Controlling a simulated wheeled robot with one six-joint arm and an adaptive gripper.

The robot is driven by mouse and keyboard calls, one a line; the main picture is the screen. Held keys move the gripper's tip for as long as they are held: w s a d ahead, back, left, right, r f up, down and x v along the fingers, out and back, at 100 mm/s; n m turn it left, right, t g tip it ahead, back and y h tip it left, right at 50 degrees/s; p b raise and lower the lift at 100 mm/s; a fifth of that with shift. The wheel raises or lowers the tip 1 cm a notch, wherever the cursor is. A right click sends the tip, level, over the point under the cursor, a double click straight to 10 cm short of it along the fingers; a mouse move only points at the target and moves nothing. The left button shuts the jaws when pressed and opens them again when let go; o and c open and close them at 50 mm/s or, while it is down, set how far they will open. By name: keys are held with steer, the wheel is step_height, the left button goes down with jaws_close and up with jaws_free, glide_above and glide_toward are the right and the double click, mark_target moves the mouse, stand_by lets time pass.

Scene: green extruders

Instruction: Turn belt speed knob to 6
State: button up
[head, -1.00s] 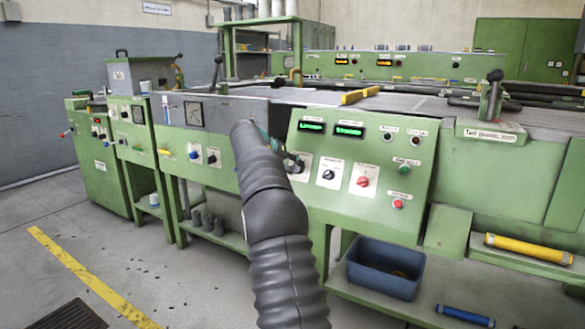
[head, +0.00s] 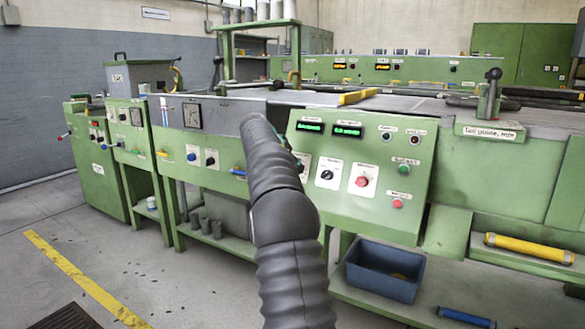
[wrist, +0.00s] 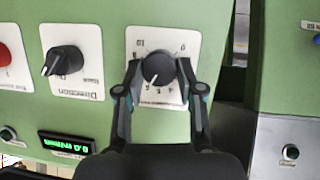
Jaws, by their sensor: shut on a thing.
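In the wrist view, seen upside down, a black round knob (wrist: 157,68) sits on a white dial plate (wrist: 143,42) with numbers around it. A pale mark shows low on the knob's face, but I cannot tell exactly which number it points to. My gripper (wrist: 158,74) is shut on this knob, with one dark finger on each side. The fingers and palm cover part of the plate, and its label is not readable. In the head view my arm hides the knob, and only an edge of its white plate (head: 306,160) shows.
A black selector knob (head: 326,175) and a red knob (head: 362,181) are beside it on the green sloped panel (head: 400,160). A green display (head: 347,131) is above; in the wrist view it reads about 0.0 m/min (wrist: 66,144). A blue bin (head: 384,268) stands below.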

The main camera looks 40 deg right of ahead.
steer(key=shift+f, duration=0.15)
steer(key=o, duration=1.1)
steer(key=shift+o, duration=0.2)
steer(key=v, duration=1.2)
steer(key=shift+n, duration=0.3)
